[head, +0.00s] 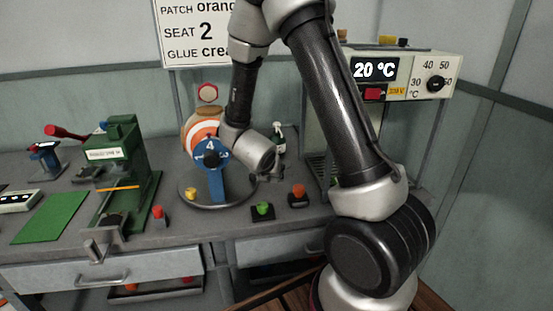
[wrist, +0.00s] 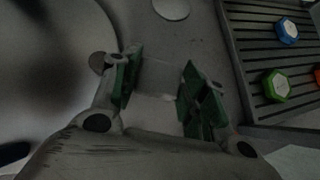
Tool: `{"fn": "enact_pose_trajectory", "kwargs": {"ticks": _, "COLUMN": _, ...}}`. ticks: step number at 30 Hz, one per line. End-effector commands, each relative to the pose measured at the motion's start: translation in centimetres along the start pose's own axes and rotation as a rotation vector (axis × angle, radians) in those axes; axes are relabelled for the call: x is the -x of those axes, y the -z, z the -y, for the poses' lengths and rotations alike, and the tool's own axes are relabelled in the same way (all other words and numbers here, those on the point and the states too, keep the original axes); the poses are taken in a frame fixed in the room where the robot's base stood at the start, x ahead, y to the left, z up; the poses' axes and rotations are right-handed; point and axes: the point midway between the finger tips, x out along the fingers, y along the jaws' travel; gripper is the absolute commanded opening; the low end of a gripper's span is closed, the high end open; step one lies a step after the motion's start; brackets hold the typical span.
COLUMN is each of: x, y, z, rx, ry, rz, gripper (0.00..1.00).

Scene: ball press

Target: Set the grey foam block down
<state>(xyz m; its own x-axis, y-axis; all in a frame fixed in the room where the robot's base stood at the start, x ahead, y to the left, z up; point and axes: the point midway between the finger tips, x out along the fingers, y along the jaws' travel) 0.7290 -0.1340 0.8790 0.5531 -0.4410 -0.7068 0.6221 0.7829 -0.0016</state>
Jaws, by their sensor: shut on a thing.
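My gripper (wrist: 157,88) shows in the wrist view with green pads on both fingers. It is shut on the grey foam block (wrist: 158,76), a pale grey shape between the pads that is dim and hard to tell from the grey surface behind it. In the head view my gripper (head: 272,176) is over the bench, at the right edge of the round turntable plate (head: 215,202). The block cannot be made out there. Whether the block touches the bench cannot be told.
A slatted tray (wrist: 245,70) holds a blue piece (wrist: 287,31) and a green piece (wrist: 275,85). A striped ball (head: 202,128) and a blue numbered stand (head: 216,180) are by the turntable. A green press (head: 125,165) stands left.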

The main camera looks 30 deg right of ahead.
Motion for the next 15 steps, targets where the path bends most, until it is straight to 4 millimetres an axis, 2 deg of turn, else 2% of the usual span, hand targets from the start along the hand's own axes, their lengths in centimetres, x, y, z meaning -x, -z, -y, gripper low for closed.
{"fn": "enact_pose_trajectory", "kwargs": {"ticks": 4, "x": -2.2, "y": -2.1, "z": 0.3, "rx": -0.007, "ry": 0.005, "rz": 0.001, "gripper": 0.29}}
{"fn": "enact_pose_trajectory", "kwargs": {"ticks": 15, "x": -9.8, "y": -9.6, "z": 0.2, "rx": -0.007, "ry": 0.004, "rz": 0.001, "gripper": 0.29}}
